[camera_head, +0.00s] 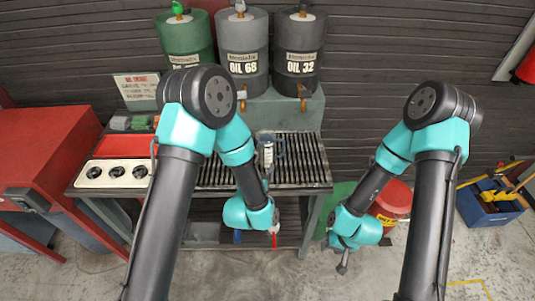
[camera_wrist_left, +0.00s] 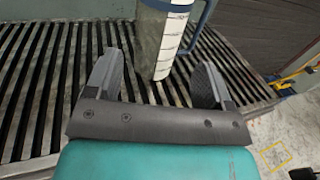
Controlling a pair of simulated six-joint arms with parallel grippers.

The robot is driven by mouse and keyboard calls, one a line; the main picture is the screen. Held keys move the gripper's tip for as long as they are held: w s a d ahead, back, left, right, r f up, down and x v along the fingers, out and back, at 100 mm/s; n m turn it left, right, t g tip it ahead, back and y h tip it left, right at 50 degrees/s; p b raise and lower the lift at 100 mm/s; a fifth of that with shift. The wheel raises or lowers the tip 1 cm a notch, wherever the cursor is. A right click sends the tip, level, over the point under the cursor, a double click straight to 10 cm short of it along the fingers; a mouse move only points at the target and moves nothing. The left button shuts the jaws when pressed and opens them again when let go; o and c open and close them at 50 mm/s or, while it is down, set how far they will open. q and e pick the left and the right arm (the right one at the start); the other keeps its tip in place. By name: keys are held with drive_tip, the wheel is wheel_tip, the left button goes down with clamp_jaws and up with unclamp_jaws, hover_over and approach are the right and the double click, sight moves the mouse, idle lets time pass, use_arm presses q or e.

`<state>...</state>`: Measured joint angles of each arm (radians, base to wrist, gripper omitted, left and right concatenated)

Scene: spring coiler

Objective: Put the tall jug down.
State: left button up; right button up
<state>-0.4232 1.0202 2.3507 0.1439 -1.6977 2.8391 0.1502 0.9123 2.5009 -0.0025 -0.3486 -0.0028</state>
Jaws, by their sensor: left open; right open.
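The tall jug (camera_head: 268,153) is a pale, see-through measuring jug with a blue handle. It stands upright on the slatted grate (camera_head: 308,165) of the bench. In the left wrist view the jug (camera_wrist_left: 163,40) shows scale marks, its blue handle is at the right, and its top is cut off. Its base appears to rest on the slats. My left gripper (camera_head: 267,184) is open; its two fingers (camera_wrist_left: 158,66) lie on either side of the jug's base with gaps to both sides. My right gripper (camera_head: 343,266) is open and empty, low in front of the bench's right end.
Green, grey (camera_head: 243,45) and black (camera_head: 299,50) oil drums with taps stand behind the grate. A tray with round holes (camera_head: 115,173) is left of it. A red bucket (camera_head: 391,203) and a blue toolbox (camera_head: 492,203) stand on the floor at right. The grate's right part is clear.

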sight(264, 155)
use_arm(q)
drive_tip(key=shift+x, duration=2)
drive_tip(key=shift+x, duration=2.55)
drive_tip(key=shift+c, duration=0.3)
drive_tip(key=c, duration=0.8)
drive_tip(key=shift+r, duration=0.1)
